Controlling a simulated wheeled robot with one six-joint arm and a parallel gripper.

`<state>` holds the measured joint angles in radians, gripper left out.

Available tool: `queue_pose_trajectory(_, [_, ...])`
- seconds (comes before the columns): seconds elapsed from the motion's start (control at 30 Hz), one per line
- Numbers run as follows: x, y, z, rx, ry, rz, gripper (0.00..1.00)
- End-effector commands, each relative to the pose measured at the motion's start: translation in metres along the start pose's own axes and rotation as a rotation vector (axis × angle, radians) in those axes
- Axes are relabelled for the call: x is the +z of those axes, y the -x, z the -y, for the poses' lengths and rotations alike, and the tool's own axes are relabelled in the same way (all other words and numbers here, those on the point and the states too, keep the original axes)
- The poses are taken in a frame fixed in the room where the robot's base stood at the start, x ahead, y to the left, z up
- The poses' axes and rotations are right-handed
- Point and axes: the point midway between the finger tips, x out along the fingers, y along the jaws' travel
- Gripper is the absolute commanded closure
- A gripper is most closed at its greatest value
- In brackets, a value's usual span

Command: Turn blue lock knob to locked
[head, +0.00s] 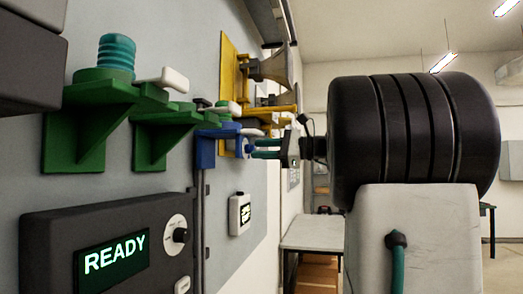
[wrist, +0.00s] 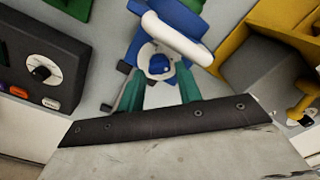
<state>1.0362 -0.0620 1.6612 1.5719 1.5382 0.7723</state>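The blue lock knob (wrist: 159,65) shows in the wrist view as a small round blue knob in front of a pale ring, on a blue bracket (wrist: 135,48). In the head view the blue bracket (head: 207,150) juts from the wall, with the knob (head: 249,148) at its right end. My gripper (wrist: 160,82) has two teal fingers, spread apart, one on each side of the knob, with gaps visible. In the head view my gripper (head: 262,148) points left at the knob. I cannot tell how far the fingertips reach past it.
A white lever (wrist: 178,34) crosses just above the knob in the wrist view. Yellow brackets (head: 229,75) stand behind, and green brackets (head: 98,100) nearer. A dark READY panel (head: 60,235) has its own dial. A white box (head: 240,214) hangs below.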

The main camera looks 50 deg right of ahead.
Motion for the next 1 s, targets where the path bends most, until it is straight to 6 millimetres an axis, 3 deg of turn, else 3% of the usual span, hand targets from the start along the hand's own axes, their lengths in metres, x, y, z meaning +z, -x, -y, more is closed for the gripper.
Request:
queue_pose_trajectory(0.4, [-0.001,0.065,0.000,-0.002,0.000,-0.002,0.65])
queue_pose_trajectory(1.0, [0.000,0.073,0.000,0.000,0.000,0.000,0.65])
